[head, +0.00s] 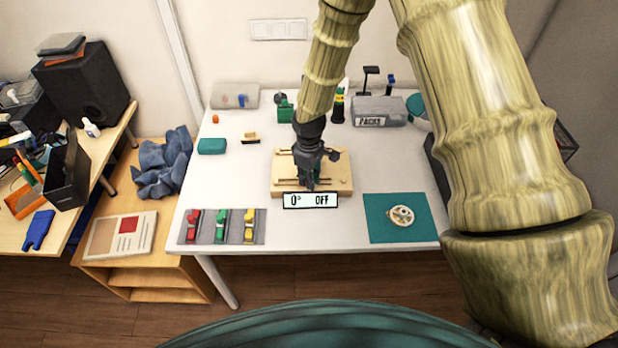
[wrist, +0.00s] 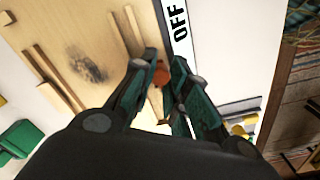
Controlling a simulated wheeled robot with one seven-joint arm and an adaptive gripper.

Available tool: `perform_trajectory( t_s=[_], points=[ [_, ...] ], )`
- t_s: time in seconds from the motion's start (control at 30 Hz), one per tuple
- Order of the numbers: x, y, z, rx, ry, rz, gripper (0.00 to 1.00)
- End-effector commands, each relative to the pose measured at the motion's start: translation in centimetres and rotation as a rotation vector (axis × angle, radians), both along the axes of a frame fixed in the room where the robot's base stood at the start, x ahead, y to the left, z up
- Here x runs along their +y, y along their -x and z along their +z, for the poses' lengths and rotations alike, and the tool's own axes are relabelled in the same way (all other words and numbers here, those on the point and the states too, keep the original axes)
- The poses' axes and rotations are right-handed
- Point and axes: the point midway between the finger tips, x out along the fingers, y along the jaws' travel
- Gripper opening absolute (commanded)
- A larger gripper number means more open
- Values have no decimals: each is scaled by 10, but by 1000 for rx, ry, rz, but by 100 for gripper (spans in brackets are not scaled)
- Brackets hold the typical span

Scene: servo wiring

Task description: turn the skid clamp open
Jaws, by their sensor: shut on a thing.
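The wooden skid (head: 340,178) lies on the white table, with slots and rails along its top; in the wrist view its bare wood (wrist: 100,45) has a dark scorched patch. The skid clamp is a small reddish-brown piece (wrist: 161,77) near the skid's front edge. My gripper (head: 311,184) points down over the front part of the skid. In the wrist view its two fingers close on the clamp from both sides, hiding most of it. A display (head: 310,200) at the skid's front reads "0° OFF".
A grey mat (head: 236,237) with red, green and yellow pieces lies front left. A teal mat (head: 380,230) with a cream wheel (head: 401,216) lies front right. A teal block (head: 212,146) sits left, and a grey box marked "PACKS" (head: 378,110) stands behind.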

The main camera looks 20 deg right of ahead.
Motion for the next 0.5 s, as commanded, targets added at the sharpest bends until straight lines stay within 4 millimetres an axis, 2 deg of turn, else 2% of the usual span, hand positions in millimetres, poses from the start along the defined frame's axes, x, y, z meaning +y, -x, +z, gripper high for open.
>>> perform_trajectory(
  t_s=[0.3,0.33,0.43,0.5],
  points=[
    [0,-1,1,-3,0,0,0],
    [0,-1,1,-3,0,0,22],
    [0,-1,1,-1,0,0,40],
    [0,-1,1,-1,0,0,40]
  ],
)
